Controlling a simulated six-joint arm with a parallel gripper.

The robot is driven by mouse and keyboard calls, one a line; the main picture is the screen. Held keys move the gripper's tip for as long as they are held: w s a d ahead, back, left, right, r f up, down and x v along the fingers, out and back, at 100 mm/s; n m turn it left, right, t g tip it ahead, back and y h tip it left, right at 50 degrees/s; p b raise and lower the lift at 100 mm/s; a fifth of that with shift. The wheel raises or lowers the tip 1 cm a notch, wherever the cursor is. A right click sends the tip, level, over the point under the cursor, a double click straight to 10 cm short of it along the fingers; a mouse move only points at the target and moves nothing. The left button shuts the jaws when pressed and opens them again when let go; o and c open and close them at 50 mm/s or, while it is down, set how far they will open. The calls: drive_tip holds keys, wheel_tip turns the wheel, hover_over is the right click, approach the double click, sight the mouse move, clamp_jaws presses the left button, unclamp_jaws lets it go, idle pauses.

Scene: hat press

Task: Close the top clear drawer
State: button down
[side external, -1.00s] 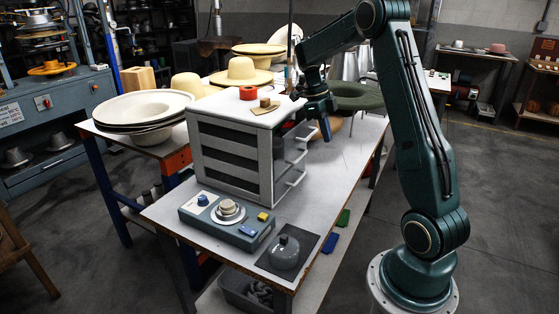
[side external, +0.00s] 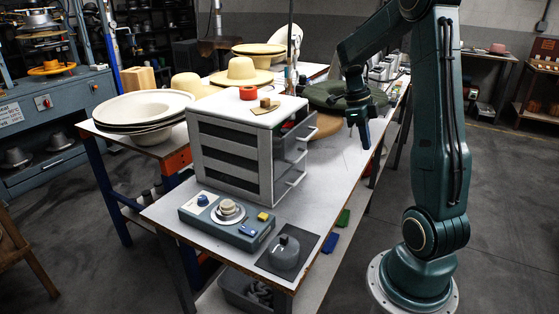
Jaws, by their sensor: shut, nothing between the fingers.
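The white cabinet (side external: 232,158) with dark slotted sides stands on the workbench. Its top clear drawer (side external: 296,139) sticks out to the right, partly open, with a light handle (side external: 308,134) at its front. The lower drawers (side external: 288,180) look closed, with their handles showing. My gripper (side external: 357,143) points down over the bench, to the right of the top drawer's handle and apart from it. Its fingers look shut and hold nothing.
A blue-grey control box (side external: 227,218) and a dark domed object (side external: 285,252) stand in front. A dark green hat (side external: 335,95) lies behind my gripper. Bench between drawer and gripper is clear.

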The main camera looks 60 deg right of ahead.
drive_tip(key=shift+v, duration=4.4)
drive_tip(key=s+a+r+n+t+h, duration=0.1)
drive_tip(key=a+n+t, duration=0.7)
drive_tip(key=a+n, duration=1.8)
drive_tip(key=shift+s+r+n, duration=0.6)
drive_tip(key=shift+n, duration=2.1)
